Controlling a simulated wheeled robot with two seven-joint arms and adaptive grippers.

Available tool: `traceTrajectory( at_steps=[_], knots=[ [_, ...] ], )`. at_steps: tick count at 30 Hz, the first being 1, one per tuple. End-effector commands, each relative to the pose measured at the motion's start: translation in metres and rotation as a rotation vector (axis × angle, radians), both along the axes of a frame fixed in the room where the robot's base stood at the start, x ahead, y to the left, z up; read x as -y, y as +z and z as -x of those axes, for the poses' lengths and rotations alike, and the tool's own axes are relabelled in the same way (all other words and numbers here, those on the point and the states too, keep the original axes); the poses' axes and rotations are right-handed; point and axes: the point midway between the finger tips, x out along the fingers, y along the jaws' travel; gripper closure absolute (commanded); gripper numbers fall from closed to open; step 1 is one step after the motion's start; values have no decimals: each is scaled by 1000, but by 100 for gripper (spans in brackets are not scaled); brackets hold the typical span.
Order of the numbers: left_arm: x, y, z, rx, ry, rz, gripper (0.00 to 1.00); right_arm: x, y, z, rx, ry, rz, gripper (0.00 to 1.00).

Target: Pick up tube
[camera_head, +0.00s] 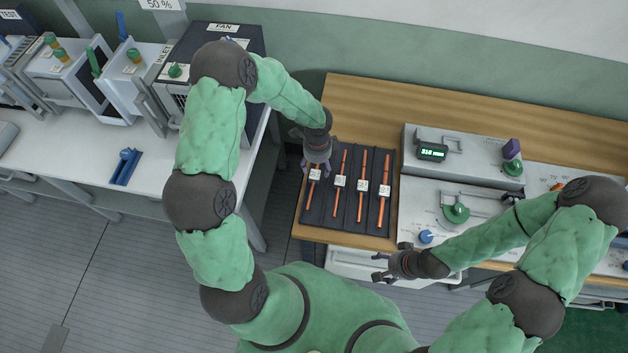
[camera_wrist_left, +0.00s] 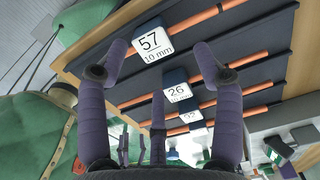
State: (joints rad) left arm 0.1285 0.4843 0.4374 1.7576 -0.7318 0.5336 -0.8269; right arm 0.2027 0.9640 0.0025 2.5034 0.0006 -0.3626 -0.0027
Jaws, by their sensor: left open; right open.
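Several thin orange tubes lie side by side in a dark rack (camera_head: 326,213) on the wooden table, each with a white number tag. The leftmost tube (camera_head: 309,196) carries a tag that reads "57 10 mm" (camera_wrist_left: 151,41) in the left wrist view. The tube beside it (camera_head: 337,200) has a tag reading 26 in the wrist view. My left gripper (camera_head: 316,168) is over the upper end of the leftmost tube. In the wrist view its purple fingers (camera_wrist_left: 160,62) are spread, with the 57 tag between and beyond them. My right gripper (camera_head: 376,268) is open and empty in front of the table.
A grey instrument panel (camera_head: 415,195) with a green display, knobs and a slider stands right of the rack. A white bench (camera_head: 60,160) on the left carries boxes and a blue tool (camera_head: 124,167). Bare wood (camera_head: 365,105) lies behind the rack.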

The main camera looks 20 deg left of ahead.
Motion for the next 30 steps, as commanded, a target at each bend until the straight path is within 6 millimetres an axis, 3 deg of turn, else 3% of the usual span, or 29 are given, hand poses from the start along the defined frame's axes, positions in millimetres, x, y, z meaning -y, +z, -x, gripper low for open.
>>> traceTrajectory(
  at_steps=[7, 17, 24, 30],
  knots=[
    [-1, -35, 6, -3, 0, 1, 33, 0, -7, 0, 0, 0, 0, 33],
    [-1, -41, 6, -2, 0, 0, 33, 0, -8, 0, 0, 0, 0, 33],
    [-1, -41, 6, -2, 0, 0, 93, 0, -8, 0, 0, 0, 0, 33],
    [-1, -41, 6, -3, 0, 1, 93, 0, -8, 0, 0, 0, 0, 33]
  ],
)
